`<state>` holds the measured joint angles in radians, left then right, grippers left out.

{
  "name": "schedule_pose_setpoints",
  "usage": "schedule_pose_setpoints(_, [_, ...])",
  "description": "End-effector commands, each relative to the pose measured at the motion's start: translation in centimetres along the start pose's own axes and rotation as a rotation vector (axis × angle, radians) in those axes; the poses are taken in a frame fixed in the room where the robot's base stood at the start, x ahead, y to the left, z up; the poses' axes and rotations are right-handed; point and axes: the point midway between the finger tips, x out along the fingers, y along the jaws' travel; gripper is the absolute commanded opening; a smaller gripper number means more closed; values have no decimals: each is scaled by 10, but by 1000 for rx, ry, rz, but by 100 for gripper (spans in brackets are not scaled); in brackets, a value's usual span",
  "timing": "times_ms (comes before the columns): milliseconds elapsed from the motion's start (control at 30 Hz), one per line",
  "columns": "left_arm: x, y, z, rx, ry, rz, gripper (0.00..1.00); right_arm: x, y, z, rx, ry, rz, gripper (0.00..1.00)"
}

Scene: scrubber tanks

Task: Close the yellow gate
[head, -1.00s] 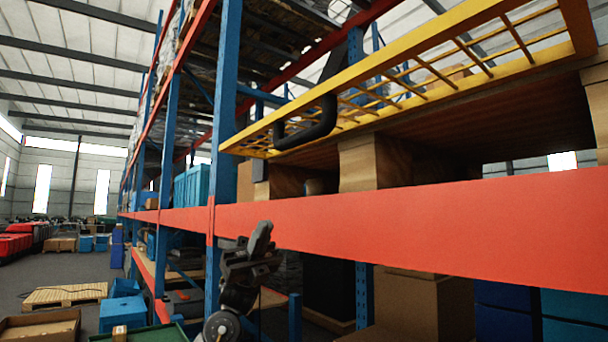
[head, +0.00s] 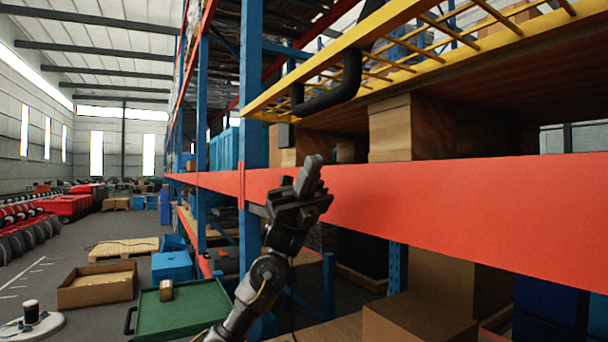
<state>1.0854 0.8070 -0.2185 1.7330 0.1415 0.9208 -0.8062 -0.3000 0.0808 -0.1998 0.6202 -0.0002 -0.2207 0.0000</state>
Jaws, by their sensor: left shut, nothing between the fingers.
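The yellow gate (head: 352,38) is a mesh frame at the upper right of the head view, tilted up above the shelf opening with boxes showing beneath it. A black handle (head: 335,92) hangs from its near edge. My left gripper (head: 314,170) is below and slightly left of the handle, in front of the orange beam, apart from the gate. Its fingers are shut and empty. The right side of the gate runs out of the picture. My right gripper is not in view.
The orange shelf beam (head: 450,200) crosses below the gate. A blue upright (head: 251,90) stands left of it. Cardboard boxes (head: 390,130) sit on the shelf. A green tray (head: 180,312), an open carton (head: 97,286) and a pallet (head: 122,248) are at lower left.

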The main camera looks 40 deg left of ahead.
Motion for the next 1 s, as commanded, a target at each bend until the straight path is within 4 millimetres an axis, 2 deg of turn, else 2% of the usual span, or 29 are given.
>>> schedule_pose_setpoints(33, [15, 1, 4, -1, 1, -2, 0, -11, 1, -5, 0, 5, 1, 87])
schedule_pose_setpoints(100, [27, 1, 3, -1, 1, -2, 0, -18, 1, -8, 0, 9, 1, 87])
schedule_pose_setpoints(300, [44, 2, 23, 0, 0, -1, 0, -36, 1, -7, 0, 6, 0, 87])
schedule_pose_setpoints(1000, [51, -1, 30, -10, 0, 11, 0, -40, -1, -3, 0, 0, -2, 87])
